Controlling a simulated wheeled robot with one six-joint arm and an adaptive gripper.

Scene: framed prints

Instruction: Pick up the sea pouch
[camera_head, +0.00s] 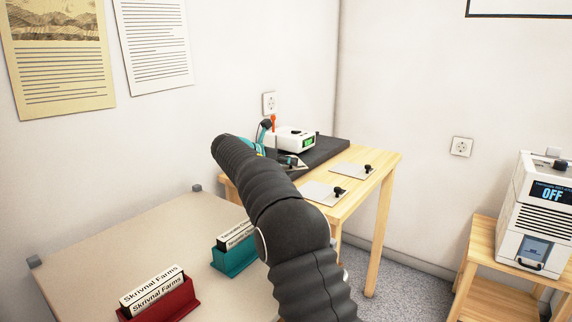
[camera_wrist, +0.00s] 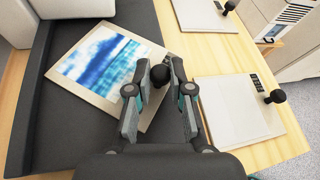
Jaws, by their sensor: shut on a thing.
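The sea pouch (camera_wrist: 98,66) is a flat pale piece with a blue and white sea picture, over the dark mat in the wrist view. My gripper (camera_wrist: 160,76) is shut on the black knob at its right edge. The fingers hide part of that edge. In the head view, my gripper (camera_head: 267,146) is beyond my dark arm, and a small part of the pouch (camera_head: 294,162) shows beside it. I cannot tell whether the pouch is touching the mat.
Two blank pale plates with black knobs, one nearer (camera_head: 320,194) and one farther (camera_head: 351,171), lie on the wooden table (camera_head: 385,166). A white device (camera_head: 294,140) stands on the dark mat (camera_head: 326,151). Teal (camera_head: 232,260) and red (camera_head: 160,302) holders stand on the beige table.

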